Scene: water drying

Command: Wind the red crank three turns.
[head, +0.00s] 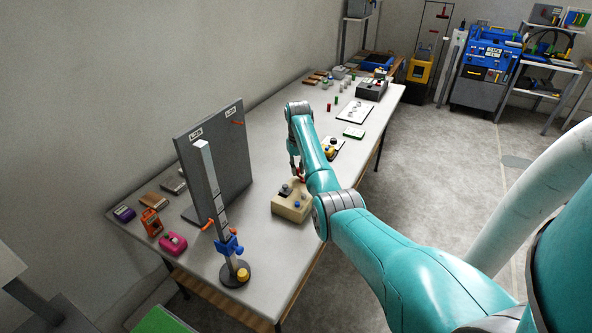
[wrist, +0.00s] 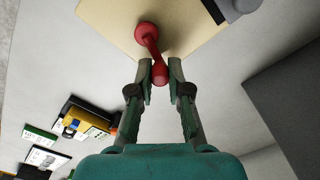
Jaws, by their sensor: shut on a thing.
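The red crank (wrist: 150,42) shows in the wrist view, with its round hub on a beige box (wrist: 105,14) and its arm running down to a knob. The two fingertips of my gripper (wrist: 160,72) stand on either side of the knob, and my gripper is shut on it. In the head view the beige box (head: 291,207) sits near the front edge of the table, with small knobs on its top. My gripper (head: 297,176) is over the box's far side there, and my arm partly hides the crank.
A grey upright panel (head: 240,160) and a metal post stand (head: 236,274) are left of the box on the table (head: 255,300). Bare tabletop lies between the panel and the box.

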